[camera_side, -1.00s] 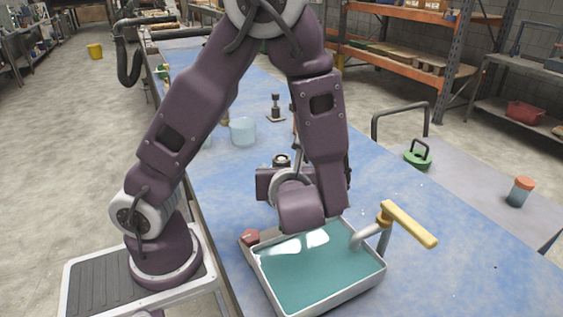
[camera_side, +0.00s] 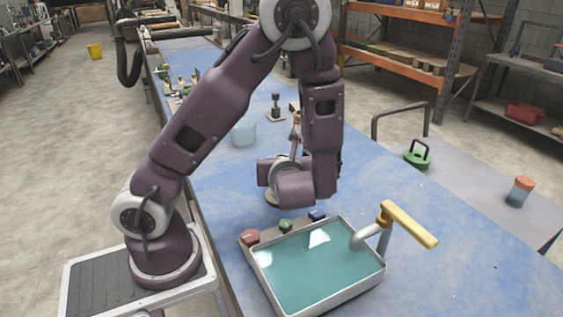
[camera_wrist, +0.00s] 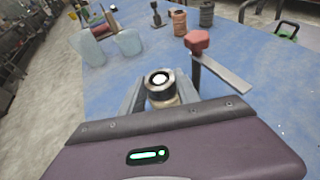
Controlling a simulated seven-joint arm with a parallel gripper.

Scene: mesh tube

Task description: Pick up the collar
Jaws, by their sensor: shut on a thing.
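In the wrist view, my gripper (camera_wrist: 160,97) has its two grey fingers closed on a dark ring-shaped collar (camera_wrist: 153,78) with a bright centre. A beige round part (camera_wrist: 165,101) shows just below the ring, between the fingers; I cannot tell whether it belongs to the collar. In the side view, my arm's wrist hides most of the gripper, and the grip on the collar cannot be seen clearly there.
A tray with teal inside (camera_side: 381,266) stands in front, beside a yellow-handled tap (camera_side: 410,224). Red (camera_side: 250,237), green (camera_side: 286,226) and blue (camera_side: 317,215) knobs line its back edge. A pale translucent cup (camera_side: 243,132) stands farther back.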

